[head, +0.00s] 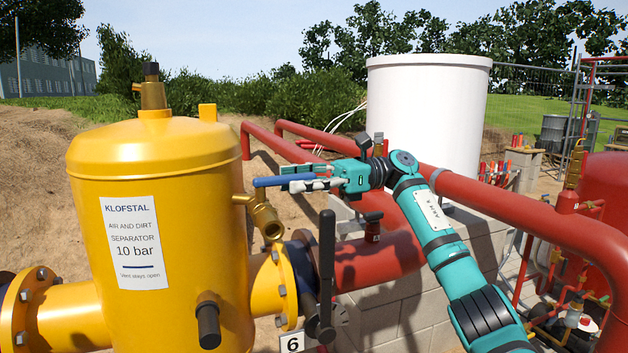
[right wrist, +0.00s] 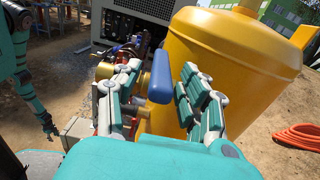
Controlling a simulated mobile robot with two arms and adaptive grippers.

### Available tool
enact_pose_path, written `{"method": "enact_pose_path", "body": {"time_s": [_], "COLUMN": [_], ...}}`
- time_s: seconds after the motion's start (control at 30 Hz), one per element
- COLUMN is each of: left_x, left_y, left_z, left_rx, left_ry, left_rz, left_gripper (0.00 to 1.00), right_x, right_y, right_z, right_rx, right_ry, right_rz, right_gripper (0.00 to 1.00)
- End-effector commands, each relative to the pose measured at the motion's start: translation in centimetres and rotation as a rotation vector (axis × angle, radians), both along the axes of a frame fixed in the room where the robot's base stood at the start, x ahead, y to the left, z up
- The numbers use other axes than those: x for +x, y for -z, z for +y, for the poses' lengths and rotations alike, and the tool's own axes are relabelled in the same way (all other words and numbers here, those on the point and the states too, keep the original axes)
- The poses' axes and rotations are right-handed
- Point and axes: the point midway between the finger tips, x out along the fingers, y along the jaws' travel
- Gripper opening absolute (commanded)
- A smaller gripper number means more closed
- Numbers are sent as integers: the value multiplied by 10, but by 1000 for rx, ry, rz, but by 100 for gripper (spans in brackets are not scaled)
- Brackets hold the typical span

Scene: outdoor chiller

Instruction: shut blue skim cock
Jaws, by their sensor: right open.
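The skim cock's blue lever (head: 268,181) lies roughly level beside the upper right wall of the yellow separator (head: 158,170). A brass valve body (head: 264,216) sticks out of the separator just below it. My right gripper (head: 305,181) is open at the lever's right end. In the right wrist view, the blue lever (right wrist: 160,80) stands between the two spread fingers of my right gripper (right wrist: 165,100); contact cannot be told. My left gripper (right wrist: 48,126) hangs at the left of that view, small, its jaws unclear.
A black upright lever (head: 326,255) stands on the pipe below my right arm. Red pipes (head: 480,200) run behind and right of the arm, near a white tank (head: 425,110) on a block wall. An orange hose (right wrist: 300,135) lies on the ground.

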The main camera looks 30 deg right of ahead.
Motion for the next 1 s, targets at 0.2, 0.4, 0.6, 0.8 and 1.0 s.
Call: {"method": "enact_pose_path", "body": {"time_s": [0.2,0.4,0.6,0.8,1.0], "left_x": [-1,-1,-1,-1,-1], "left_y": [0,0,0,0,0], "left_z": [-1,-2,-2,-2,-2], "left_rx": [-2,-3,-3,-3,-3], "left_ry": [0,0,0,0,0], "left_rz": [1,2,2,2,2], "left_gripper": [40,40,40,40,40], "right_x": [-4,-10,-13,-15,-15], "right_y": [-1,-2,-1,0,1], "right_z": [-37,-82,-107,-116,-116], "right_rx": [2,4,2,0,0], "right_ry": [7,7,4,1,1], "right_rz": [1,0,1,1,1], "right_gripper": [42,42,42,42,42]}}
